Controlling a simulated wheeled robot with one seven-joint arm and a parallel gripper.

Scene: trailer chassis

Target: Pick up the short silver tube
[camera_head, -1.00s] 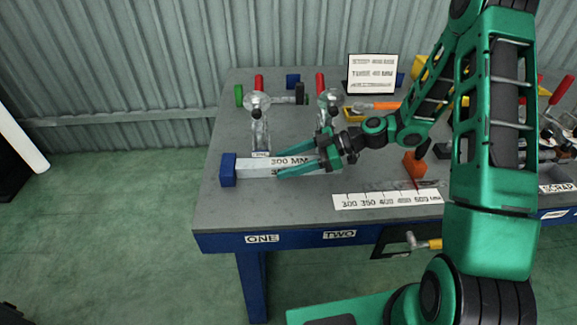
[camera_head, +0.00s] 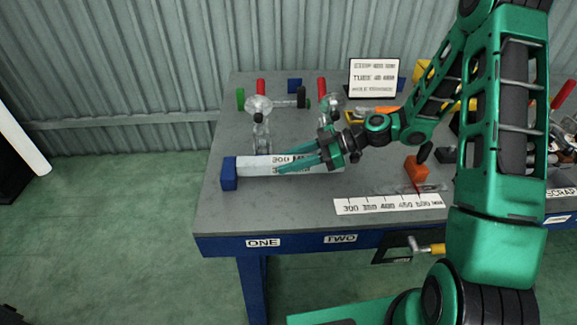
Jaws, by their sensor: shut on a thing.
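The short silver tube (camera_head: 256,164) lies roughly level near the front left of the grey workbench, with 300 MM lettering at its middle. Its left end is beside a blue block (camera_head: 229,173). My gripper (camera_head: 297,163) reaches in from the right. Its green fingers are shut on the tube around its middle and right part, hiding some of the lettering. A little of the tube's right end shows past the fingers. I cannot tell whether the tube is clear of the bench.
Two clamps with red handles stand behind the tube, the left one (camera_head: 259,105) near a green-ended part. A white scale strip (camera_head: 390,204) and an orange block (camera_head: 416,168) lie to the right. A sign (camera_head: 373,78) stands at the back. The front left bench top (camera_head: 270,215) is clear.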

